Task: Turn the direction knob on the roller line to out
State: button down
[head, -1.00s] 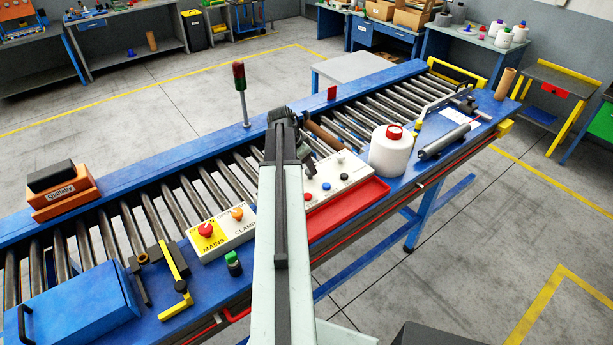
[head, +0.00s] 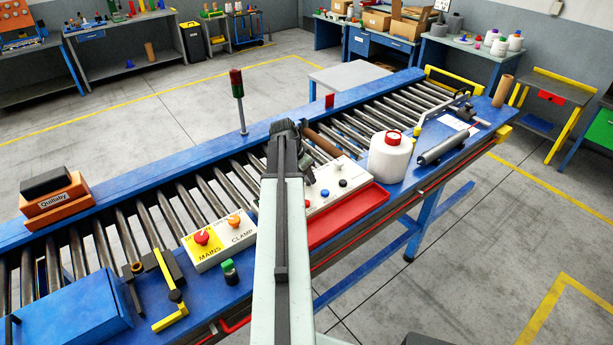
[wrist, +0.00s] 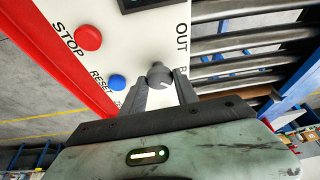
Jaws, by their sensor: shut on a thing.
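The direction knob (wrist: 160,77) is a small grey knob on a white control panel in the wrist view. The word OUT is printed above it, and a second label beside it is mostly hidden by a finger. My gripper (wrist: 161,84) is shut on the knob, one finger on each side. A pale mark shows on the knob, but I cannot tell which label it points to. In the head view the panel (head: 345,178) stands on the blue roller line (head: 180,172), and my arm hides the knob.
On the panel, a red STOP button (wrist: 88,38) and a blue RESET button (wrist: 117,82) sit left of my gripper. A red tray (head: 350,212) lies in front of the panel.

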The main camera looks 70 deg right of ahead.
jog(key=n+t, duration=0.1)
jog(key=n, duration=0.3)
jog(key=shift+s+n+t+h, duration=0.1)
jog(key=shift+n+t+h, duration=0.2)
jog(key=shift+n+t, duration=0.1)
jog(key=n+t, duration=0.1)
jog(key=n, duration=0.3)
jog(key=shift+s+t, duration=0.1)
jog(key=shift+t, duration=0.3)
jog(key=n+t+y, duration=0.1)
jog(key=n, duration=0.4)
jog(key=shift+d, duration=0.15)
jog(key=shift+s+n+t+y, duration=0.1)
jog(key=shift+n+t+y, duration=0.5)
jog(key=shift+n, duration=1.2)
jog(key=c, duration=0.9)
grip_release()
jog(key=shift+c, duration=0.2)
